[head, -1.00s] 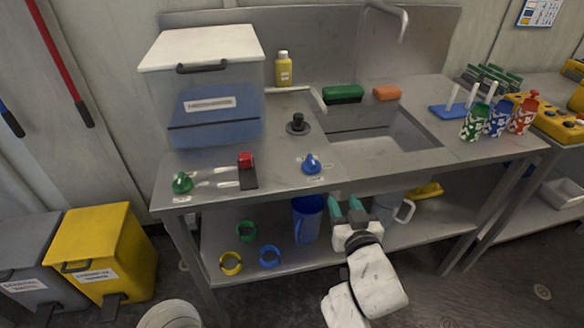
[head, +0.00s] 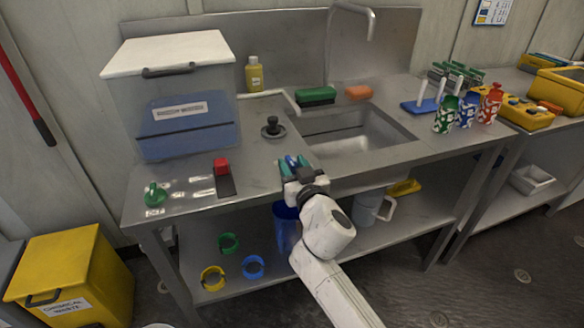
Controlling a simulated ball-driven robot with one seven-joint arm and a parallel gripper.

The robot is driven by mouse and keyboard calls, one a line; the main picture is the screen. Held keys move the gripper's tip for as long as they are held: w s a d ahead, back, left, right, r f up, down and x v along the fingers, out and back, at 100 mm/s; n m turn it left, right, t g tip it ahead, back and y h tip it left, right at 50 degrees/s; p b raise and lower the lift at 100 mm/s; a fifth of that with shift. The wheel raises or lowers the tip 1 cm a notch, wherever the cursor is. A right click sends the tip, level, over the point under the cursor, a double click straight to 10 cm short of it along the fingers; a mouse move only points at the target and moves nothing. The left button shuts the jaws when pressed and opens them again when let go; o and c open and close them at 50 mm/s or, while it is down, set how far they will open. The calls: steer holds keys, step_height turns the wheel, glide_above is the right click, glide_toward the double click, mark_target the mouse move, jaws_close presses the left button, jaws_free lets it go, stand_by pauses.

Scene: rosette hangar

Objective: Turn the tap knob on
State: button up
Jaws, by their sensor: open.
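My gripper (head: 294,163) has teal fingertips and is open at the counter's front edge, left of the sink. A small bit of blue knob (head: 292,160) shows at the fingertips. The rest of it is hidden by my gripper, and I cannot tell whether the fingers touch it. A green knob (head: 153,194) sits on the counter's front left with a label by it. The bent metal tap (head: 329,45) rises behind the sink basin (head: 350,141). No water shows from its spout.
A black knob-topped fitting (head: 272,128) stands behind my gripper. A red-ended switch (head: 223,178) lies to the left, by a lidded clear tank (head: 185,105). A green brush (head: 315,96) and orange sponge (head: 358,92) lie behind the sink. Cups stand at right.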

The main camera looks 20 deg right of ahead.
steer(key=shift+w, duration=0.5)
jaws_close()
